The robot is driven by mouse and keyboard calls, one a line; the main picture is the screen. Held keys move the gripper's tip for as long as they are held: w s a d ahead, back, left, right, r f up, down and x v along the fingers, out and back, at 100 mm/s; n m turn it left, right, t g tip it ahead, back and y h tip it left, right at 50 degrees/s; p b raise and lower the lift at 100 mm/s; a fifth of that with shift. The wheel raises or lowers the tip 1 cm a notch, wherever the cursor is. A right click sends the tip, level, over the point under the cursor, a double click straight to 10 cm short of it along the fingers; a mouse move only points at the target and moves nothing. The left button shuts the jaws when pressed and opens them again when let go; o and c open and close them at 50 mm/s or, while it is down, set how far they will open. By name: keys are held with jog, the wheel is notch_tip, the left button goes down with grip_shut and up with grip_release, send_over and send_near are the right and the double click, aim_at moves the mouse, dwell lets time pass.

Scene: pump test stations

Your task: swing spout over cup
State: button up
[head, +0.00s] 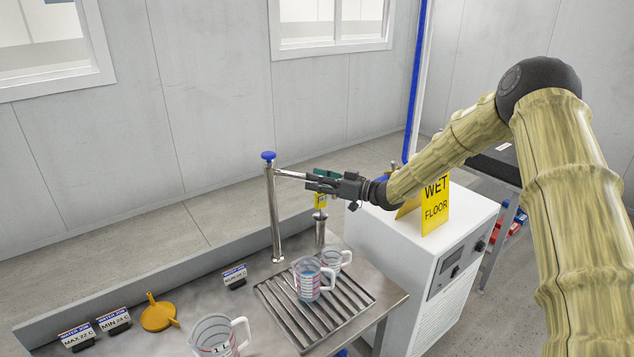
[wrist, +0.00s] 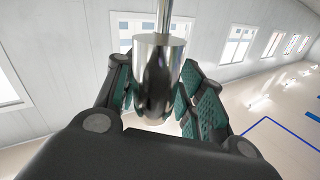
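A chrome post (head: 273,215) with a blue knob stands at the back of the metal bench. A thin chrome spout (head: 291,174) runs right from its top to my gripper (head: 322,181). In the wrist view, the spout's thick chrome end (wrist: 158,75) lies between the teal pads of my gripper (wrist: 160,95), which appear to touch it on both sides. A clear measuring cup with bluish contents (head: 308,281) stands on the drain grate (head: 330,308). A second clear cup (head: 337,259) is just behind it. The spout's end is behind and above both cups.
A shorter chrome post (head: 320,232) with a yellow tag stands behind the cups. A larger jug (head: 218,338), an orange funnel (head: 157,314) and small label signs (head: 114,320) are at left. A white cabinet (head: 432,270) with a yellow wet floor sign (head: 435,206) stands right.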

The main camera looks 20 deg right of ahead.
jog(key=v, duration=1.2)
jog(key=shift+s, duration=0.1)
dwell(0.4)
jog(key=shift+f, duration=0.1)
